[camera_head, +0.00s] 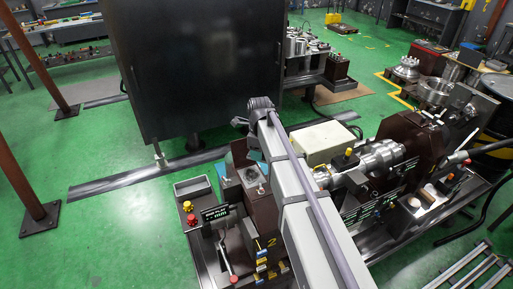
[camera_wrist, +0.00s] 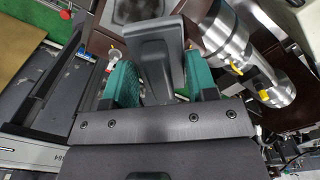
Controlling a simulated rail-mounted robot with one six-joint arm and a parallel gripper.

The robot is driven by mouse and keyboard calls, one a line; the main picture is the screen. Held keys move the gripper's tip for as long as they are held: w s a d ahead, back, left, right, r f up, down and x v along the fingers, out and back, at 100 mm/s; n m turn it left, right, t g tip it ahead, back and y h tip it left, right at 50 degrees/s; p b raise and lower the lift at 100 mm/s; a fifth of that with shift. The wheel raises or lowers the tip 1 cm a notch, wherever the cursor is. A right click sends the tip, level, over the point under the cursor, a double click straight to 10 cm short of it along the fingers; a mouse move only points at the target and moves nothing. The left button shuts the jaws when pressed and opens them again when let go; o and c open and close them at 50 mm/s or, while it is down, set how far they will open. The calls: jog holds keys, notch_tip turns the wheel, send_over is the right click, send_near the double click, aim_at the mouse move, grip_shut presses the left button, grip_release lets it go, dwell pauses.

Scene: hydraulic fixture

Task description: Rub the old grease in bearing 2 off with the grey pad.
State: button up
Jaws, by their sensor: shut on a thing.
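My gripper (camera_wrist: 160,75) has teal-padded fingers shut on a dark grey block-like piece (camera_wrist: 160,45), which I take to be the grey pad or its handle. Its working face is hidden. In the head view my arm hides most of the gripper; a bit of teal shows beside the arm. A brown block with a dark, mottled top (camera_head: 253,176) stands just below that teal, near a yellow "2", and I take it for bearing 2. A similar dark speckled patch (camera_wrist: 135,10) shows beyond the held piece in the wrist view. I cannot tell whether the pad touches it.
A shiny metal shaft (camera_head: 375,160) lies right of my arm, and shows close by in the wrist view (camera_wrist: 245,50). A cream box (camera_head: 322,140) is behind it. A large dark cabinet (camera_head: 200,65) stands at the back. A small tray (camera_head: 193,186) and control buttons sit left.

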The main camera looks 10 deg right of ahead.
jog(key=shift+d+f, duration=0.25)
jog(key=shift+f, duration=0.15)
notch_tip(320, 180, down, 5)
jog(key=b, duration=0.6)
jog(key=shift+a+f, duration=0.1)
jog(key=shift+f, duration=0.05)
jog(key=shift+f, duration=0.25)
jog(key=shift+s+a+r, duration=0.1)
jog(key=shift+s+a, duration=0.1)
jog(key=shift+a, duration=0.7)
jog(key=shift+s+a, duration=0.15)
jog(key=shift+a, duration=0.75)
jog(key=shift+s+a, duration=0.2)
jog(key=shift+a, duration=0.7)
jog(key=shift+s+a, duration=0.2)
jog(key=shift+a, duration=0.7)
jog(key=shift+w+d, duration=0.1)
